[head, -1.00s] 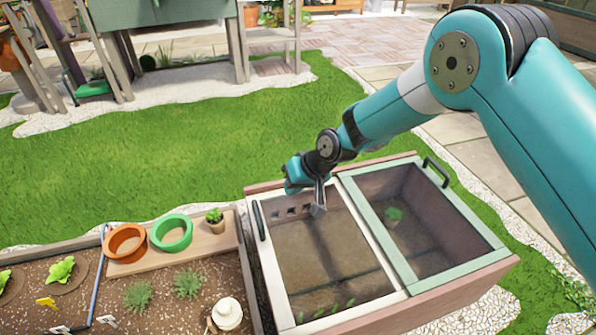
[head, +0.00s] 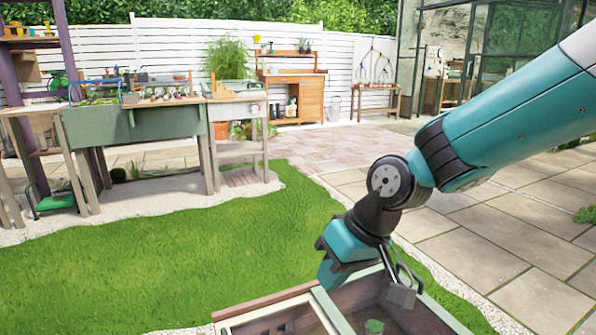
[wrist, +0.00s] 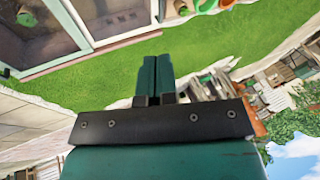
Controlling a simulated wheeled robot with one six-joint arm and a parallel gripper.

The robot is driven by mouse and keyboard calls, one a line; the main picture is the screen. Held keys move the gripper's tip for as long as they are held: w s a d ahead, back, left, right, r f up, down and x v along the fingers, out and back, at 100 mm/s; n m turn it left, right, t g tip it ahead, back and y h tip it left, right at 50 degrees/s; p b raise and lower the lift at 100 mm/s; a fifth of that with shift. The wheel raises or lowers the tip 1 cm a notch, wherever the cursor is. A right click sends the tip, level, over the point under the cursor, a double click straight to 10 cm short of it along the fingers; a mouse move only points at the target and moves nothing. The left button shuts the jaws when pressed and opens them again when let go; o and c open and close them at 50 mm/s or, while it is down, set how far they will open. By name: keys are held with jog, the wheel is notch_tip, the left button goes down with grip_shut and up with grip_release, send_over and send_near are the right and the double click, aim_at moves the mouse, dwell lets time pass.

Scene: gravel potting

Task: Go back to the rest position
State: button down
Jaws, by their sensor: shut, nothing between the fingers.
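My gripper (head: 328,282) is in the head view at the lower middle, pointing down, above the near end of the lawn and the back edge of the cold frame (head: 262,307). It carries nothing. In the wrist view its two teal fingers (wrist: 155,62) are together with no object between them. My arm comes in from the upper right in the head view and bends at the wrist.
The cold frame holds a small green plant (head: 374,326) behind its right pane; its front is cut off. Lawn (head: 170,270) lies to the left, stone paving (head: 500,240) to the right. A green potting table (head: 135,125) stands back left, a wooden bench (head: 293,85) farther back.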

jog(key=s+d+r+h, duration=0.1)
jog(key=s+d+r, duration=0.3)
jog(key=s, duration=0.5)
jog(key=s+d+r, duration=0.2)
jog(key=s+d, duration=0.4)
jog(key=s, duration=0.2)
notch_tip(320, 180, up, 38)
jog(key=p, duration=3.9)
jog(key=shift+s+a+g, duration=0.15)
jog(key=shift+s+g, duration=0.15)
jog(key=shift+g, duration=0.1)
jog(key=shift+r, duration=0.1)
